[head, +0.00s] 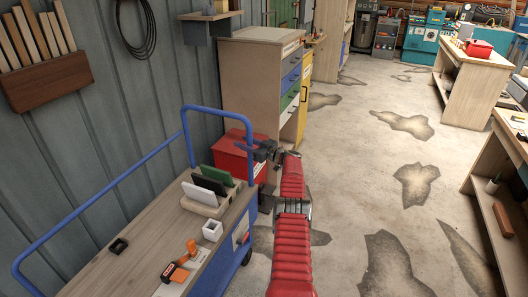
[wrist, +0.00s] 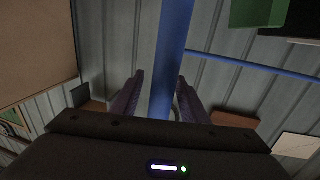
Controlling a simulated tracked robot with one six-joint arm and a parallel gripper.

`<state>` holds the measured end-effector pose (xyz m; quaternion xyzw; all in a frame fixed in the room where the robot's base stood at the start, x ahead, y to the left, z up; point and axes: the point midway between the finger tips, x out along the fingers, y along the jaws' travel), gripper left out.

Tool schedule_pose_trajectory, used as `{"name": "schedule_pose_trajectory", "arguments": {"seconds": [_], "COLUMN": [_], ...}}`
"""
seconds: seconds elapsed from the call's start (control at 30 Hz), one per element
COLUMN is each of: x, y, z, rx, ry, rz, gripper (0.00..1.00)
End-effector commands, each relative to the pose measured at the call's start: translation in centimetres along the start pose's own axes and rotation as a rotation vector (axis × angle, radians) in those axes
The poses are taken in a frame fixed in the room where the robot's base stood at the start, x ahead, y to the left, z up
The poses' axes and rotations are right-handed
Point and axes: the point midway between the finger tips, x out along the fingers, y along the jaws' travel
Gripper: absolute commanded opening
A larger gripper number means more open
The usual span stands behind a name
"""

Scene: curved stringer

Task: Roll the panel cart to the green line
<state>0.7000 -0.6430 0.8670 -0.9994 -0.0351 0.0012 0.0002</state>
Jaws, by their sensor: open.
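The panel cart (head: 105,265) stands at the lower left in the head view, with a wooden deck and a blue tube frame. Its blue hoop handle (head: 215,113) rises at the far end. My gripper (head: 262,150) is beside the right upright of that hoop. In the wrist view a blue tube (wrist: 172,50) runs between the two fingers of my gripper (wrist: 158,85). The fingers are apart with gaps to the tube, so it is not clamped. I see no green line on the visible floor.
The deck carries a panel rack (head: 205,203), a white cup (head: 212,230) and an orange tool (head: 175,273). A red box (head: 233,152) and a drawer cabinet (head: 250,85) stand beyond the cart. Patchy concrete floor (head: 360,170) is open to the right, with workbenches (head: 470,85) along that side.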

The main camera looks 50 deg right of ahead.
Motion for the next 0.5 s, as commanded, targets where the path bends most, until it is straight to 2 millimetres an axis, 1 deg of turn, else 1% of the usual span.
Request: {"name": "schedule_pose_trajectory", "arguments": {"seconds": [0.5], "x": [-2.2], "y": [-0.1], "z": [-0.2], "rx": [0.001], "ry": [0.002], "rz": [0.002], "gripper": [0.4]}}
